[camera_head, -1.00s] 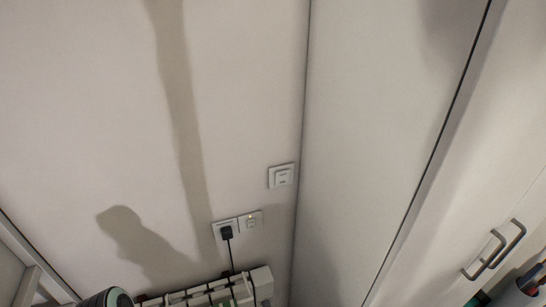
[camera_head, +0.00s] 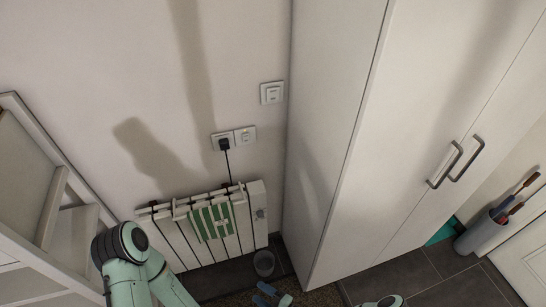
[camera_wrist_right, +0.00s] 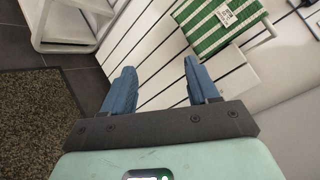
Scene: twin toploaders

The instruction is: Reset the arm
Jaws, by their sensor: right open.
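My right gripper (camera_head: 266,294) shows its blue fingers at the bottom edge of the head view, low in front of the radiator. In the right wrist view my right gripper (camera_wrist_right: 158,78) is open, with its two blue fingers well apart and nothing between them. A mint-green section of my left arm (camera_head: 128,262) rises at the lower left of the head view. My left gripper is outside the frames.
A white radiator (camera_head: 258,222) with a green striped cloth (camera_head: 212,222) stands by the wall. A tall white cabinet (camera_head: 345,230) stands right, white shelving (camera_head: 75,235) left. A container (camera_head: 482,236) is far right.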

